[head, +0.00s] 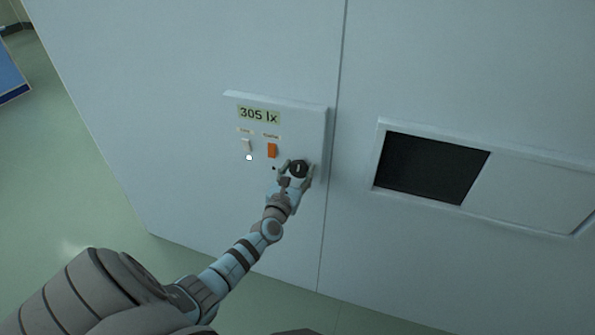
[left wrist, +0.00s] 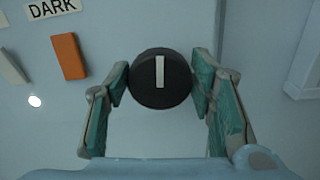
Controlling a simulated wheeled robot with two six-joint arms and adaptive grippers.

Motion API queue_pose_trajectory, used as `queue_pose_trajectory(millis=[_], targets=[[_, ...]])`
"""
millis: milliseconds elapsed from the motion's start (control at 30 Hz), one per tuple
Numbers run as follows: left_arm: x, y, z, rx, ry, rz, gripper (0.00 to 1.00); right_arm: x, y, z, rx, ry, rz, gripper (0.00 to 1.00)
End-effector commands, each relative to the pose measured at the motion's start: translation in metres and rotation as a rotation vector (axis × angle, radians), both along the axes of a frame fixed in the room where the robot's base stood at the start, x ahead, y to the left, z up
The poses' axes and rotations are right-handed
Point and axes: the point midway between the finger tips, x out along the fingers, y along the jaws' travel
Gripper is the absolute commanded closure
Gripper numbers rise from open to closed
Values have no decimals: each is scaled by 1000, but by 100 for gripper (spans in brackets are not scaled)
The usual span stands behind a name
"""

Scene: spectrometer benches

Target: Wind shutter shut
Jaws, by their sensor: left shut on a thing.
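A round black knob (head: 298,168) with a white pointer line sits on the lower right of a white control panel. My left gripper (head: 295,172) is shut on the knob, one finger on each side. In the left wrist view the knob (left wrist: 160,80) is between the green finger pads, its pointer line upright. The shutter window (head: 432,167) to the right shows a dark opening on its left and a pale panel (head: 530,190) on its right. The panel display (head: 259,115) reads "305 lx". My right gripper is not in view.
Left of the knob, the panel carries an orange rocker switch (head: 271,151), a white switch (head: 246,145) and a small lit white lamp (head: 249,157). A "DARK" label (left wrist: 52,8) shows in the left wrist view. A blue surface (head: 10,78) stands at far left; green floor is clear.

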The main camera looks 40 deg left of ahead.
Motion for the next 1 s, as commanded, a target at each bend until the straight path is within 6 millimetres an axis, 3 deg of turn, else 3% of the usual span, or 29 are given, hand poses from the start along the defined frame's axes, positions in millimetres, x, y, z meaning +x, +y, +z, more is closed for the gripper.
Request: queue_pose_trajectory(millis=[1000], targets=[[1,-4,-3,866,304,1,79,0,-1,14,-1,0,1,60]])
